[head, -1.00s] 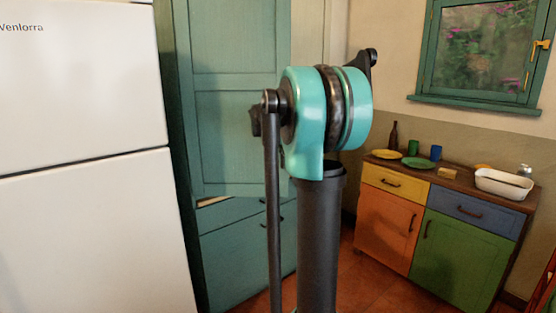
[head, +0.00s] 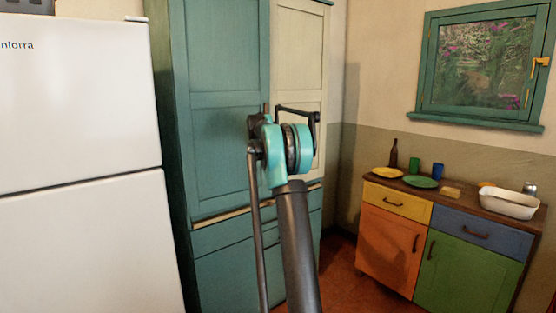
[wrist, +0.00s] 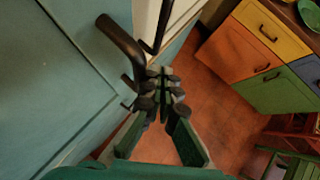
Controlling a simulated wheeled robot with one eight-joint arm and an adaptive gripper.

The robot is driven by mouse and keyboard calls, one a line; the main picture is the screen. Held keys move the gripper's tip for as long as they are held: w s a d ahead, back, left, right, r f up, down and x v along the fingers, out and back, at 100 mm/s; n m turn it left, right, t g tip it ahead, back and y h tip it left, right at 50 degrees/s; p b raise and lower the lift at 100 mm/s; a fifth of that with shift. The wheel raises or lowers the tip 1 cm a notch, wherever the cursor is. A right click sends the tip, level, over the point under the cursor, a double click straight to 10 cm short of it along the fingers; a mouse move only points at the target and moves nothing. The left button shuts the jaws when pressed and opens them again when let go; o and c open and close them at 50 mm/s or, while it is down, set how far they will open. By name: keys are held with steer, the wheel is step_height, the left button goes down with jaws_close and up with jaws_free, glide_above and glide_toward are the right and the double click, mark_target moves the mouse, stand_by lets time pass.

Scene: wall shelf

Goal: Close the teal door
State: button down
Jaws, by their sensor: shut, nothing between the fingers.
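The teal door (head: 228,60) is the tall left door of a cupboard in the head view. It also fills the left of the wrist view (wrist: 50,85), where a dark bar handle (wrist: 120,40) stands out near its edge. It looks closed or nearly closed; I cannot tell if a small gap remains. My gripper (wrist: 165,88) is shut and empty in the wrist view, close to the door's edge and just below the handle. I cannot tell whether it touches. In the head view my own arm hides the gripper and part of the door.
A cream door (head: 298,75) adjoins it on the right. A white fridge (head: 80,110) stands at the left. A sideboard with an orange door (head: 385,245) and dishes on top stands at the right. Red floor (wrist: 220,125) is free between, with a green chair (wrist: 295,165) nearby.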

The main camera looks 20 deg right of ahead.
steer(key=shift+w+a+n, duration=0.15)
steer(key=shift+w+n, duration=0.15)
steer(key=shift+w, duration=0.85)
